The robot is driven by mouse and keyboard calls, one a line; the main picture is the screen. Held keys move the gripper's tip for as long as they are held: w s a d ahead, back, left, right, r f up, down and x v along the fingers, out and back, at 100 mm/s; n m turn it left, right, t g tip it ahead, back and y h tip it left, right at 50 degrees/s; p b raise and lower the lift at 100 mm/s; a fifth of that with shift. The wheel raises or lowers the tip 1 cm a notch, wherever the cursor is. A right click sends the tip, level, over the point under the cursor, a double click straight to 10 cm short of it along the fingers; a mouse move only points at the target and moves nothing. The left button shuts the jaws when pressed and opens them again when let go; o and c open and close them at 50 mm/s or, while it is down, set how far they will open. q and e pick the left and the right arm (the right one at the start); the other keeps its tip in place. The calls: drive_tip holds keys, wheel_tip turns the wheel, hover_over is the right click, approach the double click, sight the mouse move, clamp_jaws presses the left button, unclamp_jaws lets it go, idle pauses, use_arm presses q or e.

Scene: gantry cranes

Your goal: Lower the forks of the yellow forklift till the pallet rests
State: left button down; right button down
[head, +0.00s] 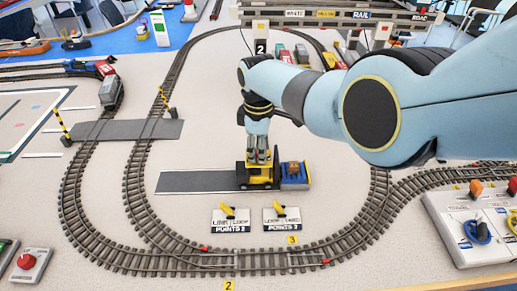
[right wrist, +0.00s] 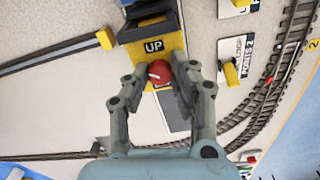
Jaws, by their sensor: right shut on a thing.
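The yellow forklift (head: 244,176) stands on the dark grey strip at the middle of the layout, partly hidden by my right gripper. A blue pallet (head: 298,183) with a small brown load (head: 293,168) is at its right side. I cannot tell whether the pallet touches the ground. My right gripper (head: 259,157) points down onto the forklift. My left gripper is out of view.
The grey strip (head: 195,182) is bare left of the forklift. Two points plates (head: 231,220) with yellow levers lie in front, and curved railway track (head: 165,252) runs around. A control box (head: 470,232) is at the right. My right arm hides part of the back right.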

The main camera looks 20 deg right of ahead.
drive_tip(key=c, duration=1.1)
unclamp_jaws()
drive_tip(key=shift+w+r, duration=0.1)
drive_tip(key=shift+r, duration=0.35)
wheel_tip(320, 180, up, 11)
drive_tip(key=shift+r, duration=0.1)
